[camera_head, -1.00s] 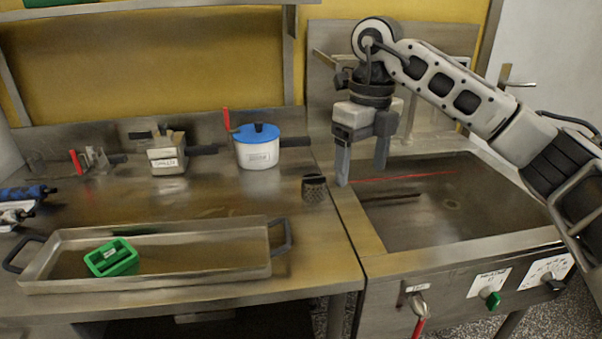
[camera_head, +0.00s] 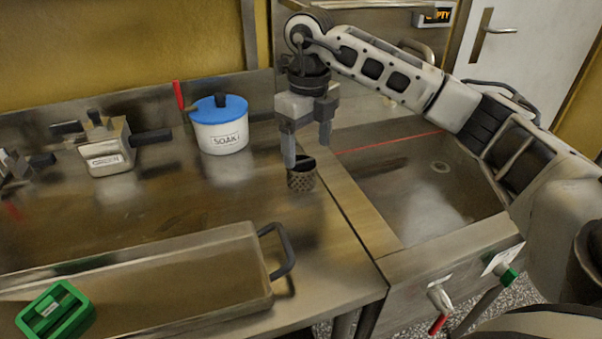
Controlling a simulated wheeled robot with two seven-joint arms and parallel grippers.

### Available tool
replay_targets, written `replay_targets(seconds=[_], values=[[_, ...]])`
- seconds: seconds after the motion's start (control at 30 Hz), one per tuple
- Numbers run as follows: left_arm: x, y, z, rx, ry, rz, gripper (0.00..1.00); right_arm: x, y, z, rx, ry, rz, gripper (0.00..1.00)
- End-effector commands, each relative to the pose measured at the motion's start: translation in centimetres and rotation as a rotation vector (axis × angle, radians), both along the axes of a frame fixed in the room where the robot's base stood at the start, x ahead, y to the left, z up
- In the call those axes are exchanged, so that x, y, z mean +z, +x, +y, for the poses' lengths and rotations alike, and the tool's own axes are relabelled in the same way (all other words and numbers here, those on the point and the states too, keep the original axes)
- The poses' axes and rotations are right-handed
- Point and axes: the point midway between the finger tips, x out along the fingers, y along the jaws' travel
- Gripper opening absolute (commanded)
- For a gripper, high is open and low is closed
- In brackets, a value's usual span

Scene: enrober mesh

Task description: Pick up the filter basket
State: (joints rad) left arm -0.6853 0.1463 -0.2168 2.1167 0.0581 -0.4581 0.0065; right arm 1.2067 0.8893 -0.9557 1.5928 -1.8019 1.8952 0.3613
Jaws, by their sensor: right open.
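The filter basket (camera_head: 302,180) is a small dark mesh cylinder with an open top. It stands upright on the steel counter, near the counter's right edge beside the sink. My right gripper (camera_head: 307,155) points down just above it, with its fingers apart. The left finger overlaps the basket's rim in the picture; I cannot tell whether it touches or reaches inside. The right finger ends higher, to the right of the basket. Nothing is held between the fingers. My left gripper is not in view.
A white pot labelled SOAK (camera_head: 222,138) with a blue lid stands behind the basket. A labelled metal box (camera_head: 105,150) stands further left. The sink basin (camera_head: 430,190) lies to the right.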

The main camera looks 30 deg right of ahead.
Motion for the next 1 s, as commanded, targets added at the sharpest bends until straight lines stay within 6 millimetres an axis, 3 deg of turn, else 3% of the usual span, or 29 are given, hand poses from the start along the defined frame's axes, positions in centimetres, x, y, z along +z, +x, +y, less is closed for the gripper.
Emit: replay_targets(seconds=[0.27,0.53,0.87,1.0], values=[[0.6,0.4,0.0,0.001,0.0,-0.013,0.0,-2.2,0.0,0.1,0.001,0.0,0.001,0.76],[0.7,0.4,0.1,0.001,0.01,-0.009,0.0,-6.0,0.0,0.7,-0.001,0.001,0.002,0.76],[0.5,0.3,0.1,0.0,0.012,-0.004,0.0,-6.8,0.1,0.7,0.0,0.0,-0.001,0.76],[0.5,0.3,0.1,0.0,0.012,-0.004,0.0,-6.8,0.1,0.7,0.0,0.0,-0.001,0.37]])
